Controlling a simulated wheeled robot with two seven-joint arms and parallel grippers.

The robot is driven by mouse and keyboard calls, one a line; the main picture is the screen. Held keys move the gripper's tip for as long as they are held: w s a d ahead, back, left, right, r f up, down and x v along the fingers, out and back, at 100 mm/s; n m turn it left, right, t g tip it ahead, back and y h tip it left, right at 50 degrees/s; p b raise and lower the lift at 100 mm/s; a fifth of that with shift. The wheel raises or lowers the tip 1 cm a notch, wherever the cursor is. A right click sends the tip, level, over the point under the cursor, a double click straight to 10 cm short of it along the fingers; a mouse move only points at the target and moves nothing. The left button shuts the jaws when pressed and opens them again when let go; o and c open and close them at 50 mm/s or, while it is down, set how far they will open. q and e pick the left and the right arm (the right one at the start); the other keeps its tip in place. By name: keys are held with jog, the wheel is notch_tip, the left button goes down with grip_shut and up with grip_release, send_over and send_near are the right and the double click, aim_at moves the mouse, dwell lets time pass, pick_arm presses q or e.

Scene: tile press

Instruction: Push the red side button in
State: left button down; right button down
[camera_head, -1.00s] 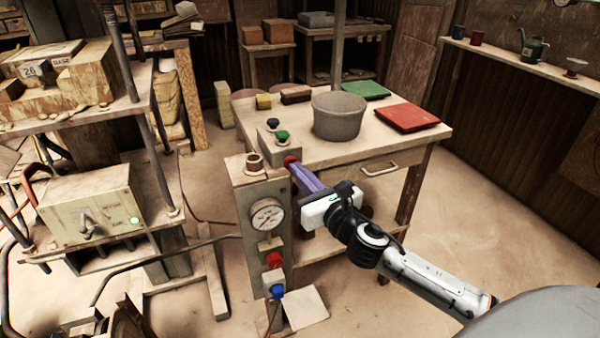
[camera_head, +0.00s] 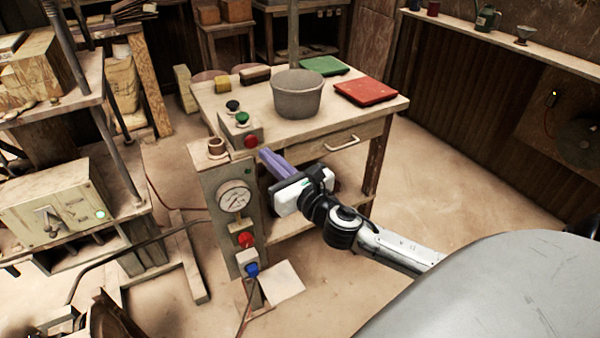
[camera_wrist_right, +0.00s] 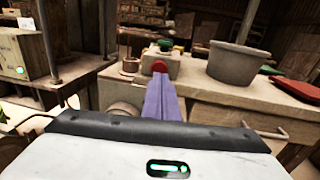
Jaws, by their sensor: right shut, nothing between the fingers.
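The red side button (camera_head: 251,141) sits on the front side face of a small grey control box (camera_head: 227,131) at the table's near left corner. It also shows in the right wrist view (camera_wrist_right: 160,66), just past my fingertips. I cannot tell how deep it sits. My right gripper (camera_head: 265,154), with purple fingers, is shut and empty. Its tips point at the button, with a small gap between in the head view. In the wrist view the fingers (camera_wrist_right: 161,85) hide the area below the button. My left gripper is not in view.
A green (camera_head: 242,118) and a dark button (camera_head: 232,105) top the box. A gauge post (camera_head: 213,184) with another red knob (camera_head: 245,240) and a blue one (camera_head: 252,269) stands close left. A grey pot (camera_head: 297,95) stands on the table. A lamp (camera_head: 100,214) glows on the left machine.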

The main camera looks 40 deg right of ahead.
jog(key=s+a, duration=0.1)
jog(key=s, duration=0.8)
jog(key=shift+s+b, duration=0.3)
jog(key=shift+b, duration=0.15)
jog(key=shift+f, duration=0.1)
